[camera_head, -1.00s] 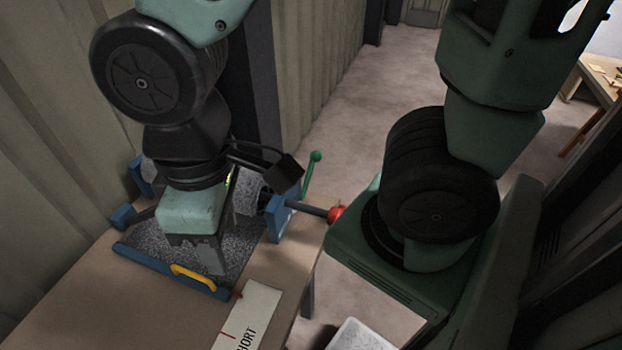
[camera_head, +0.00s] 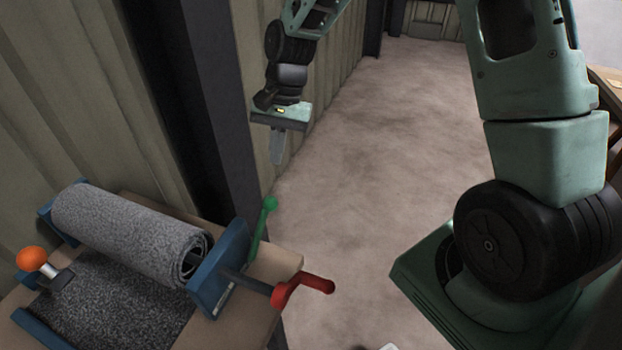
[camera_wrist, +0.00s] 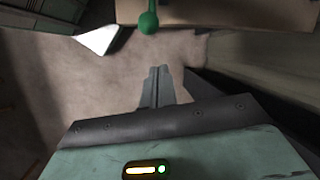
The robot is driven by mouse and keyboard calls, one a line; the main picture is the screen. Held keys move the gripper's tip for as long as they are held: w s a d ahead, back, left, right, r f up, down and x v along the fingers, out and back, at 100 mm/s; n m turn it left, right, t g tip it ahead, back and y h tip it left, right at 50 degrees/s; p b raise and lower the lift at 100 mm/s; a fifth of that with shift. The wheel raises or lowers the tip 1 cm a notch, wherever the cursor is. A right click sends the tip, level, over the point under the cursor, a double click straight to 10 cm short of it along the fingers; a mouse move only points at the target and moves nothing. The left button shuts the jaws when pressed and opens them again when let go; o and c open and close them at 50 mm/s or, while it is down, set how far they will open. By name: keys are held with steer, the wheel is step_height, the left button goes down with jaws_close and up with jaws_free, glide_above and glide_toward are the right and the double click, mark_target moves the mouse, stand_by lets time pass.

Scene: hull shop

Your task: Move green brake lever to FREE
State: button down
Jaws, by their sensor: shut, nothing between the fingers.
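The green brake lever (camera_head: 263,228) stands on the outer side of the blue roll bracket (camera_head: 221,272), tilted a little to the right, with a round knob on top. In the wrist view its green knob (camera_wrist: 148,22) shows at the top, in front of the table edge. My gripper (camera_head: 277,150) is shut and empty, pointing down above and beyond the lever in the head view, apart from it. In the wrist view the closed fingertips (camera_wrist: 158,72) point toward the floor just below the knob. No FREE marking is readable; a small pale label (camera_head: 224,300) sits on the bracket.
A grey carpet roll (camera_head: 130,232) lies between blue brackets on the table (camera_head: 285,266). A red crank (camera_head: 303,288) sticks out to the right of the lever. An orange knob (camera_head: 31,259) is at far left. A dark post and wall stand behind. Open floor (camera_head: 380,150) lies right.

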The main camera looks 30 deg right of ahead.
steer(key=shift+w+d+f+m, duration=0.2)
steer(key=shift+d, duration=0.45)
steer(key=shift+w+d+f+m, duration=0.2)
steer(key=shift+d, duration=0.4)
steer(key=s+a+f+p, duration=0.2)
steer(key=s+a+f, duration=0.2)
steer(key=f, duration=0.3)
steer(key=shift+a+p, duration=0.35)
steer(key=shift+a, duration=0.3)
steer(key=shift+w+r, duration=0.1)
steer(key=shift+r, duration=0.05)
